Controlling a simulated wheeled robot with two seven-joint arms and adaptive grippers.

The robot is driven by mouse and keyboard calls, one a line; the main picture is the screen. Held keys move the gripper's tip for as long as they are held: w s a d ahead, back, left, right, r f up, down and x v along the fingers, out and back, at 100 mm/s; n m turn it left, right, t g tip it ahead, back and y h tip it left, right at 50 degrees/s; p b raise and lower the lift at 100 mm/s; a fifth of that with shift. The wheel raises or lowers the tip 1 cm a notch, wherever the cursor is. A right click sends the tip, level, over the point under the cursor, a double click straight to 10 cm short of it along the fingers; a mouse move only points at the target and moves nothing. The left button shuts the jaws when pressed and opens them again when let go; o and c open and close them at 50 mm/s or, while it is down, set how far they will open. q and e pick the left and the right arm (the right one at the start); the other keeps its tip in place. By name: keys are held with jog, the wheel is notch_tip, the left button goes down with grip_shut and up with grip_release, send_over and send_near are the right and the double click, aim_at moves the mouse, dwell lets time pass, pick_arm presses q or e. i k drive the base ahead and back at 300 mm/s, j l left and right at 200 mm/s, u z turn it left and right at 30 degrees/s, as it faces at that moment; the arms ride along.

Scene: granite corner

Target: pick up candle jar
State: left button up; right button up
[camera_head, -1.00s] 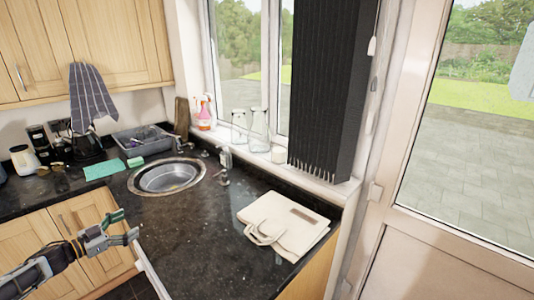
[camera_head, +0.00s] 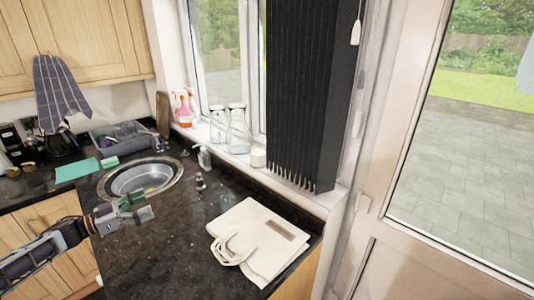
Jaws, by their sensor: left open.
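A small cream-white jar (camera_head: 258,157), which looks like the candle jar, stands upright on the windowsill beside the dark blind. My left gripper (camera_head: 141,206) is open and empty. It is over the counter's left front edge, in front of the sink, well to the left of the jar and apart from it. My right gripper is not in view.
Glass bottles (camera_head: 238,133) stand on the sill just left of the jar. A soap dispenser (camera_head: 204,157) and tap are by the sink (camera_head: 142,178). A cream tote bag (camera_head: 258,238) lies on the black counter (camera_head: 170,240). The counter between gripper and bag is clear.

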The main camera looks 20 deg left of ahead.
aim_at(258, 151)
jog(key=i+l, duration=0.9)
jog(key=i, duration=0.2)
